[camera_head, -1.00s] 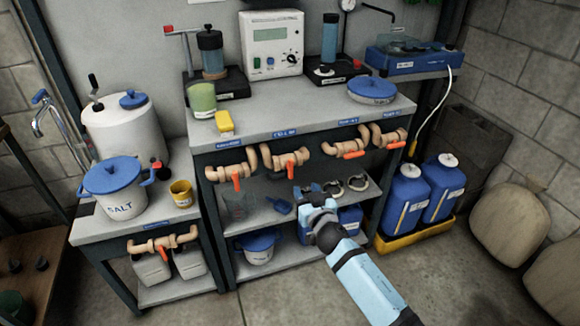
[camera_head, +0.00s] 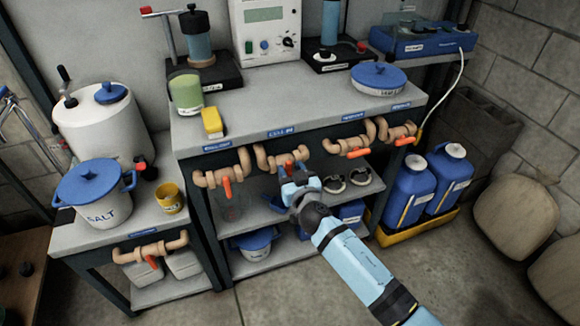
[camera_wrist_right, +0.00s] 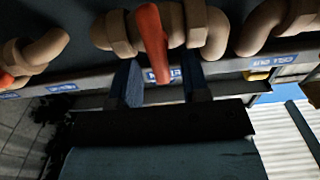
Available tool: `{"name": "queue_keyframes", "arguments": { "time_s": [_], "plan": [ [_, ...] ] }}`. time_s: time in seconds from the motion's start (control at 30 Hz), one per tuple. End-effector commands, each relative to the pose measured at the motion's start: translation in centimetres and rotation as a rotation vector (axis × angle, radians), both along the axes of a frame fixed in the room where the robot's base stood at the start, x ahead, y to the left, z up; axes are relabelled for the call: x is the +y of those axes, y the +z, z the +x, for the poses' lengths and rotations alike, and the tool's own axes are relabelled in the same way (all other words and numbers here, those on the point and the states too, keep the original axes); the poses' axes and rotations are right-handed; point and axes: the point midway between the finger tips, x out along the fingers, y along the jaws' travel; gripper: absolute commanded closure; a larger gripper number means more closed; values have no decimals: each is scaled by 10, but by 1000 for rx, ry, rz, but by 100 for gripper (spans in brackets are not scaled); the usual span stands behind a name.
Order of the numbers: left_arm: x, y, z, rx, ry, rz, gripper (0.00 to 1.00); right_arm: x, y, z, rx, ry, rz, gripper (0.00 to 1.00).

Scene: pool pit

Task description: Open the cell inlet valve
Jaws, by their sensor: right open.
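A tan pipe valve (camera_head: 266,160) with an orange lever (camera_head: 289,168) hangs under the bench's front edge, below a blue label (camera_head: 281,132) that seems to read "CELL IN". My right gripper (camera_head: 297,183) is open just in front of this valve. In the right wrist view the lever (camera_wrist_right: 152,42) reaches down between the two open fingers of my right gripper (camera_wrist_right: 161,68), clear of both in the picture. Whether a finger touches it is hard to tell. In the head view the gripper partly hides the lever. My left gripper is out of view.
Similar valves sit to the left (camera_head: 222,178) and right (camera_head: 352,142) along the same edge, and one on the side table (camera_head: 150,250). A lower shelf (camera_head: 262,208) with rings and containers lies below my gripper. Blue jugs (camera_head: 408,190) stand at right.

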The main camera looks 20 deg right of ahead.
Motion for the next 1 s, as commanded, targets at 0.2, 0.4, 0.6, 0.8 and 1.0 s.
{"name": "queue_keyframes", "arguments": {
  "time_s": [0.2, 0.4, 0.6, 0.8, 1.0],
  "plan": [
    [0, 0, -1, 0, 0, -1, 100, 0, 0, 0, 0, 0, 0, 64],
    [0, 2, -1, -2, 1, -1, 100, 0, 0, 0, 0, 0, 0, 100],
    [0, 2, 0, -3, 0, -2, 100, 0, 0, 0, 0, 0, -8, 100],
    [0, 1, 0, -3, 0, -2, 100, 1, 0, 0, -3, 0, -67, 100],
    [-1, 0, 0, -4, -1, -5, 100, 4, 0, 0, -8, 0, -198, 100]
  ]
}}
